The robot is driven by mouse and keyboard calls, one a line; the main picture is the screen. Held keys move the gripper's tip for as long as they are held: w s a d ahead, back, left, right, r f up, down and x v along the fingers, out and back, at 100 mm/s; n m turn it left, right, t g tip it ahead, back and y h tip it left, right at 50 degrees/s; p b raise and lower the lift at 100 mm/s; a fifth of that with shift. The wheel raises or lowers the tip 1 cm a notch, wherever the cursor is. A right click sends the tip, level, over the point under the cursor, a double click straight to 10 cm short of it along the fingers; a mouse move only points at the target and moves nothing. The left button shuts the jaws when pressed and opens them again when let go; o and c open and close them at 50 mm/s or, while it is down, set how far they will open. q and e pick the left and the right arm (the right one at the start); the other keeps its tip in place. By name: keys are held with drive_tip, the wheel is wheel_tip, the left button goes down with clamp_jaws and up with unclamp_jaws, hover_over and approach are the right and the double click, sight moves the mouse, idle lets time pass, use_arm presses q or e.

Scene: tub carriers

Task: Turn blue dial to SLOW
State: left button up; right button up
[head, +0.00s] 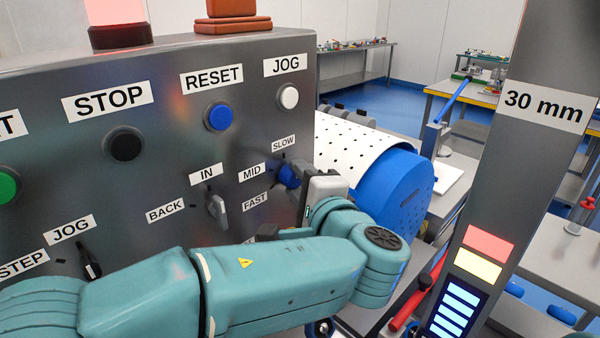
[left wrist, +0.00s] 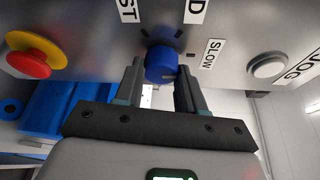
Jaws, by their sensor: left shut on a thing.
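The blue dial (head: 287,176) is on the right part of the grey control panel, among the labels SLOW (head: 284,142), MID (head: 251,172) and FAST (head: 255,201). My left gripper (head: 293,181) is at the dial, coming from the lower right, and is shut on it. In the left wrist view the dial (left wrist: 160,65) sits between the two dark fingertips of the gripper (left wrist: 160,75), with the SLOW label (left wrist: 212,54) to its right. I cannot make out which label the dial points to. My right gripper is in neither view.
Left of the dial is the BACK/IN lever (head: 217,209). Above are the white JOG button (head: 289,97), blue RESET button (head: 219,117) and black STOP button (head: 124,145). A red and yellow button (left wrist: 35,55) shows in the wrist view. A blue-ended drum (head: 402,193) stands close on the right.

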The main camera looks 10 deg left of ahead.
use_arm(q)
drive_tip(key=shift+f+m+p, duration=0.1)
drive_tip(key=shift+m+p, duration=0.2)
drive_tip(key=shift+m, duration=0.1)
drive_tip(key=o, duration=1.1)
drive_tip(key=shift+c, duration=0.2)
drive_tip(key=b+v, duration=0.2)
drive_tip(key=v, duration=1.4)
drive_tip(key=shift+r+b, duration=0.3)
drive_tip(key=shift+s+d, duration=0.1)
drive_tip(key=shift+d, duration=0.05)
